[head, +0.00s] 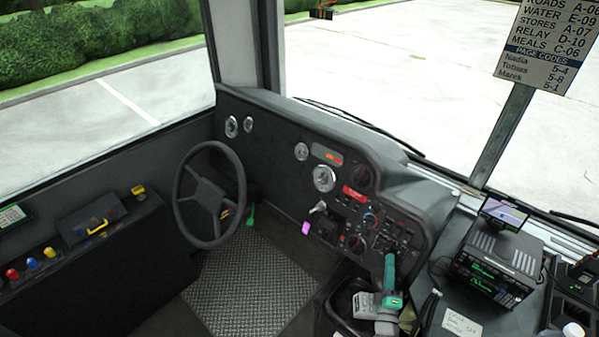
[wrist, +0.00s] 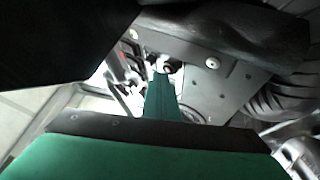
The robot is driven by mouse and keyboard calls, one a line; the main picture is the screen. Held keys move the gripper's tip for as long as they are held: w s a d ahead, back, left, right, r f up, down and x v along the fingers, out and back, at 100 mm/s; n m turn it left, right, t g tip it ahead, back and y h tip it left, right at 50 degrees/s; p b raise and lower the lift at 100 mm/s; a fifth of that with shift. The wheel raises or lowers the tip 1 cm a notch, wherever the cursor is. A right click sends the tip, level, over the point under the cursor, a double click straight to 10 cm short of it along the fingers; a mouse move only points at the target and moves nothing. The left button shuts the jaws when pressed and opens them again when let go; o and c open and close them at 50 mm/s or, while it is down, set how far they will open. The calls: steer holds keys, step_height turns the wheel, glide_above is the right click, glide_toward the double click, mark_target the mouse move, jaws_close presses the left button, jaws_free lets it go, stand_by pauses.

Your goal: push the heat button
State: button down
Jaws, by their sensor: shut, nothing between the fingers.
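The dark dashboard (head: 290,165) runs across the front of the bus in the head view. Its right part holds a control panel with a round knob marked in red and blue (head: 371,220), another knob (head: 355,244) below it and several small dark switches (head: 393,236). No label reading heat can be made out, so I cannot tell which control is the heat button. My gripper (head: 390,258) is shut and empty, its green fingers pointing up just below and in front of the panel's lower right. The fingers also show in the wrist view (wrist: 162,82); I cannot tell whether they touch anything.
The steering wheel (head: 210,195) stands left of the panel. A radio unit (head: 495,265) with a small screen (head: 505,213) on it sits close on the right. A paper note (head: 462,323) lies on the right counter. The ridged floor (head: 250,285) is clear.

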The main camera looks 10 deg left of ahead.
steer(key=shift+d, duration=0.1)
stand_by(0.3)
steer(key=shift+s+r, duration=0.2)
steer(key=shift+s, duration=0.3)
steer(key=s+a+r, duration=0.2)
steer(key=s+a, duration=0.1)
steer(key=s, duration=0.1)
steer(key=shift+s+a, duration=0.15)
steer(key=shift+s, duration=0.2)
stand_by(0.5)
